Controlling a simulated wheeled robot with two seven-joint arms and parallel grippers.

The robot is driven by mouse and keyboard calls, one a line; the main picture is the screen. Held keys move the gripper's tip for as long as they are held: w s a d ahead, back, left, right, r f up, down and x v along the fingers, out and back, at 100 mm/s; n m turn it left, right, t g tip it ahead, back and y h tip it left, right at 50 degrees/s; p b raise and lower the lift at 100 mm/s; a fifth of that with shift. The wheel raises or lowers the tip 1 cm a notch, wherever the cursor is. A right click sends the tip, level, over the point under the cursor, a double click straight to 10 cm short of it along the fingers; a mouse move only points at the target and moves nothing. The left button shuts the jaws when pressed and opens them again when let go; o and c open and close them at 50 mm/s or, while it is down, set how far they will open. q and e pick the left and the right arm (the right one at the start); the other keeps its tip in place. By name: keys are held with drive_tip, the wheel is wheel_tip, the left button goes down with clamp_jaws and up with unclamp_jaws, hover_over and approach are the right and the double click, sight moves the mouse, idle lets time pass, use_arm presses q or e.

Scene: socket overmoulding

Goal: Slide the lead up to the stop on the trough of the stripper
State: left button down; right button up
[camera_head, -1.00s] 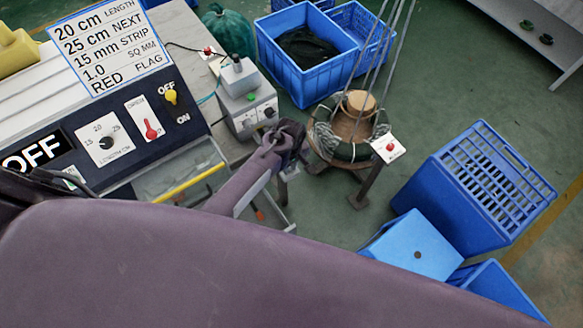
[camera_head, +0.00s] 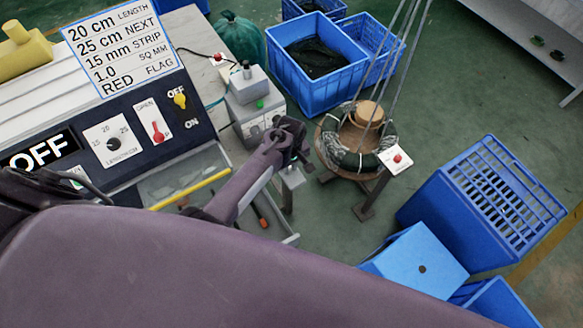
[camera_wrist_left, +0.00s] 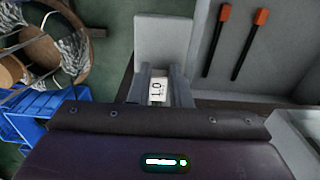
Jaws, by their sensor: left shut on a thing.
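My left gripper (camera_head: 297,150) is at the right end of the bench, beside the grey stripper box (camera_head: 252,112) with its green button. In the left wrist view its two fingers (camera_wrist_left: 161,92) are close together around a narrow space, where a white label (camera_wrist_left: 157,90) marked 1.0 shows. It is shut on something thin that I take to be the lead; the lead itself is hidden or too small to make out. A pale grey plate (camera_wrist_left: 163,38) lies just beyond the fingertips. I cannot make out the trough or the stop. My right gripper is not in view.
The control panel (camera_head: 110,140) reads OFF, left of the stripper. A wire coil on a stand (camera_head: 360,150) is to the right. Blue crates (camera_head: 315,80) are behind, with more at lower right. Two orange-tipped tools (camera_wrist_left: 257,40) lie in a grey tray.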

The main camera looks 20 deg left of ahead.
use_arm(q)
drive_tip(key=c, duration=1.3)
unclamp_jaws()
drive_tip(key=shift+o, duration=0.2)
wheel_tip(320, 180, up, 8)
drive_tip(key=shift+b, duration=0.4)
